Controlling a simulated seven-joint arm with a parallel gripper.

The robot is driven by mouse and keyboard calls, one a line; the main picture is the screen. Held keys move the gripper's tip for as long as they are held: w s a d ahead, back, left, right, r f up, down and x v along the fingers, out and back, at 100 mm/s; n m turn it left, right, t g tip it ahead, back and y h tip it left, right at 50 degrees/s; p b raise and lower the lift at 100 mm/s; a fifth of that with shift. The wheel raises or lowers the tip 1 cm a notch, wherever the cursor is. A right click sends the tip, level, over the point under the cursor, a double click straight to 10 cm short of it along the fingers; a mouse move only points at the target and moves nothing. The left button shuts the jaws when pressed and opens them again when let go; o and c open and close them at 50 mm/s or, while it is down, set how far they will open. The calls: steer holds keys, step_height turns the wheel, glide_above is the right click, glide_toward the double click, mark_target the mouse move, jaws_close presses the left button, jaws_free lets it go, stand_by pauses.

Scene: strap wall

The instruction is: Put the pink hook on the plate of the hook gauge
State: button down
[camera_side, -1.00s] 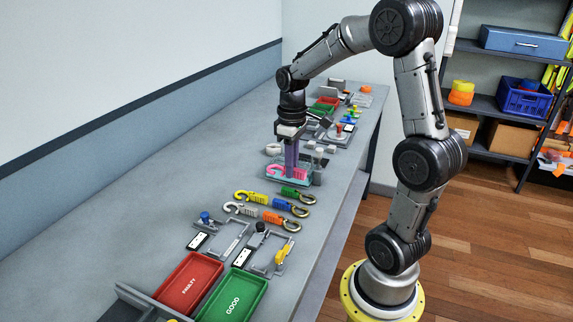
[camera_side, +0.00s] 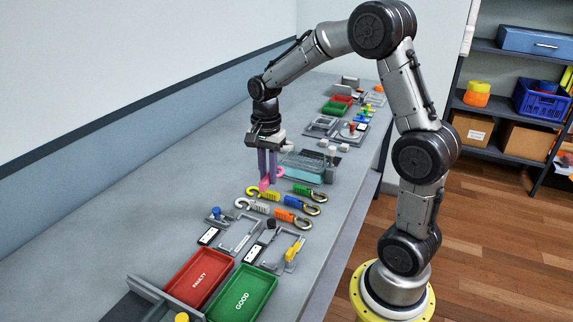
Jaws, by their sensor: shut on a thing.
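The pink hook (camera_side: 264,187) is between the fingers of my gripper (camera_side: 267,180), which is shut on it and points down. Its curved end shows just right of the fingers; the fingers hide part of it. The hook is just behind the yellow hook; I cannot tell whether it clears the bench. Two grey fixtures with white marked plates stand nearer the camera: one with a blue knob (camera_side: 216,212), one with a black knob and a yellow part (camera_side: 293,250). No label shows which fixture is the hook gauge.
Red FAULTY (camera_side: 224,262) and green GOOD (camera_side: 265,277) trays lie nearest. The bench at left is bare (camera_side: 150,190).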

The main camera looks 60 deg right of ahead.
steer(key=w+a+f+m, duration=0.2)
steer(key=w+a, duration=0.1)
steer(key=a, duration=0.2)
steer(key=n, duration=0.2)
glide_above(235, 239)
steer(key=f, duration=0.2)
steer(key=shift+d+f, duration=0.1)
steer(key=shift+f, duration=2.85)
steer(key=shift+f, duration=0.2)
steer(key=shift+c, duration=1.7)
jaws_free()
steer(key=shift+r, duration=3)
